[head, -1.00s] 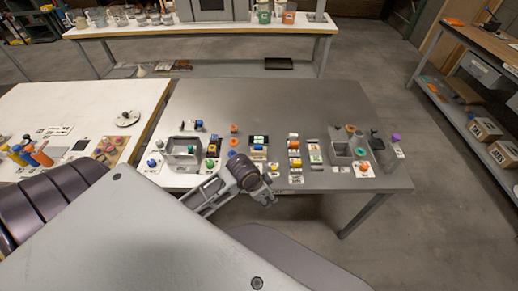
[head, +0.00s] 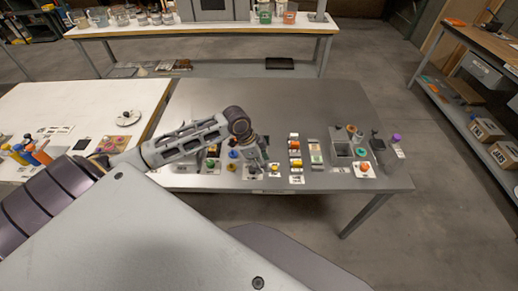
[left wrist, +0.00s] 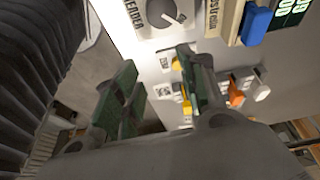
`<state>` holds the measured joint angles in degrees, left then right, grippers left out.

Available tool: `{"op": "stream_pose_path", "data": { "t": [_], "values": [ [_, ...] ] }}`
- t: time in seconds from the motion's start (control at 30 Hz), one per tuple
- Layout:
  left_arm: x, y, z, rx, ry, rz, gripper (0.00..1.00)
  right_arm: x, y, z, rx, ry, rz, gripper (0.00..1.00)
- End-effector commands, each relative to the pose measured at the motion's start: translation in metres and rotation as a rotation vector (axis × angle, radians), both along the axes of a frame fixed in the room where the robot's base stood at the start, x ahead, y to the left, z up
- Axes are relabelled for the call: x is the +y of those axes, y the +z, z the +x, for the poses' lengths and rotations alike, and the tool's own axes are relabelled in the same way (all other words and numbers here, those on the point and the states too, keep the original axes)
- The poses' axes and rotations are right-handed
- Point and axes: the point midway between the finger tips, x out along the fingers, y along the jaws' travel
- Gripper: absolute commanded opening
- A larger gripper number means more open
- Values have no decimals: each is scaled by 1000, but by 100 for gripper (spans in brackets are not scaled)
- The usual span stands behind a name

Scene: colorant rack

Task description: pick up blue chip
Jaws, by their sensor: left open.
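A small round blue piece (head: 233,154) lies on the grey table, just left of my left gripper; it looks like the blue chip, but it is too small to be sure. My left gripper (head: 257,168) is low over the table's front part, open and empty. In the left wrist view its green-padded fingers (left wrist: 155,88) stand apart with nothing between them. My arm hides part of the table's left side.
A labelled dial (left wrist: 167,12) is near the fingers in the wrist view. The grey table's back half (head: 290,105) is clear.

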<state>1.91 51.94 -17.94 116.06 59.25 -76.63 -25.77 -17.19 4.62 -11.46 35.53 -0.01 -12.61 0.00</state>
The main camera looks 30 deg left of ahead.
Motion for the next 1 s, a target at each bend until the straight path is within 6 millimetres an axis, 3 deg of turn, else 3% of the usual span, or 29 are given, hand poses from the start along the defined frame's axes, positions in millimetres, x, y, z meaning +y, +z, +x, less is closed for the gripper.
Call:
{"op": "stream_pose_path", "data": {
  "t": [0.6, 0.8, 1.0],
  "values": [
    [100, 92, 50, -25, -42, -11, 41, 0, 0, 0, 0, 0, 0, 40],
    [114, 108, 54, -33, -38, -20, 41, 1, 0, 0, 0, 0, 1, 40],
    [115, 110, 55, -34, -39, -23, 41, 1, 0, 0, 0, -1, 1, 40]
  ]
}}
